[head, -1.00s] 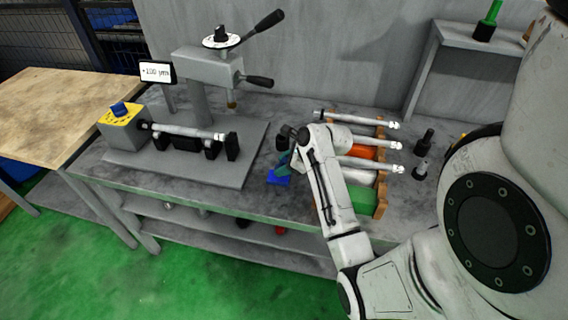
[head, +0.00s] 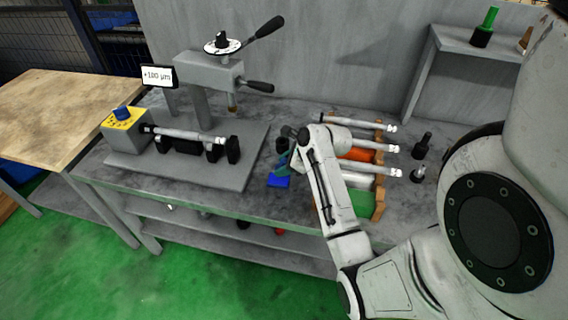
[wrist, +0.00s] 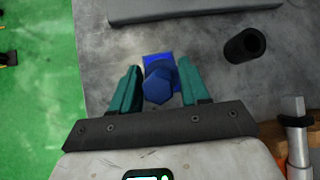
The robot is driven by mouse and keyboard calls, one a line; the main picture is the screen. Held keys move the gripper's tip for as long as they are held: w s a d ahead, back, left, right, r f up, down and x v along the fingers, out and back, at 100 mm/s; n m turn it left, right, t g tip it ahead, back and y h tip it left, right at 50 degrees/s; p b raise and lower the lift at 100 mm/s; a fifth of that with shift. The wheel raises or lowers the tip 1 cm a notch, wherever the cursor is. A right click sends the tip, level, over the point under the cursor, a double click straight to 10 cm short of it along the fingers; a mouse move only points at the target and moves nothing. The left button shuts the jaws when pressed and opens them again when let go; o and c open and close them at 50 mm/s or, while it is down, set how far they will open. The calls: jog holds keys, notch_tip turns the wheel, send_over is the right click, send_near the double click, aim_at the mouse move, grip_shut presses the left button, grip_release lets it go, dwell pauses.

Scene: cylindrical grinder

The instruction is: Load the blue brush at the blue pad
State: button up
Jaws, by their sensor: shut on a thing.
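The blue brush (wrist: 157,84) shows end-on in the wrist view as a dark blue, many-sided handle between the teal fingers of my gripper (wrist: 158,92). My gripper is shut on it. The flat blue pad (wrist: 152,57) lies on the grey bench just beyond the brush and is partly covered by it. In the head view the blue pad (head: 279,181) lies just below my gripper (head: 283,165). The brush is not clearly seen there, and I cannot tell whether its tip touches the pad.
A black cylindrical cup (wrist: 245,46) stands close by on the bench. The grinder base (head: 215,175) is to the left. A wooden rack (head: 379,200) with shafts and coloured rolls is to the right. A green brush (head: 485,27) stands on a shelf (head: 460,42).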

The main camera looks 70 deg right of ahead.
aim_at(284, 158)
jog(key=shift+r+p, duration=1.75)
jog(key=shift+r, duration=0.9)
jog(key=shift+r, duration=0.1)
